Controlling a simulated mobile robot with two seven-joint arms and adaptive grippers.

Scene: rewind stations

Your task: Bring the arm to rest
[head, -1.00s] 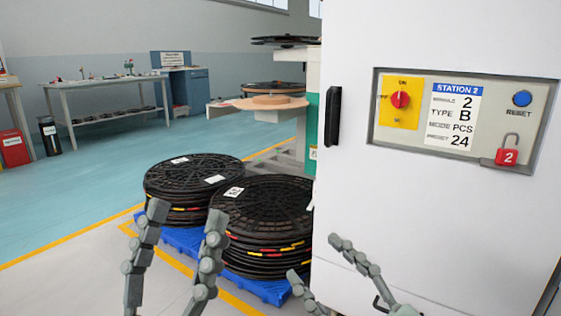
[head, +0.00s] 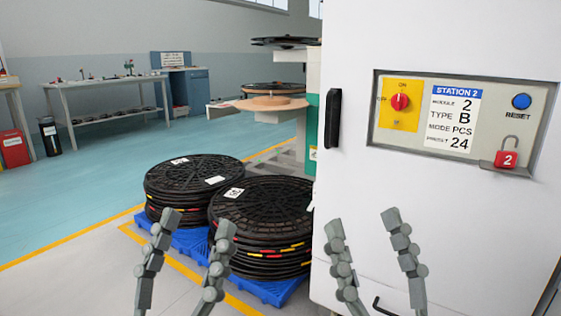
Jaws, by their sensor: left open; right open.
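My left gripper (head: 200,220) is open and empty. It points up in front of the stacked black reels at the lower left. My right gripper (head: 363,219) is open and empty in front of the lower part of the white station cabinet (head: 345,40). Both grippers are apart from each other, and neither holds anything. The wrists and the rest of both arms are below the picture edge.
A control panel (head: 411,148) with a red knob (head: 400,101), blue reset button (head: 522,101) and red padlock (head: 506,159) is on the cabinet. Black reels (head: 262,208) are stacked on a blue pallet (head: 270,290). A workbench (head: 100,84) stands far left, past open floor.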

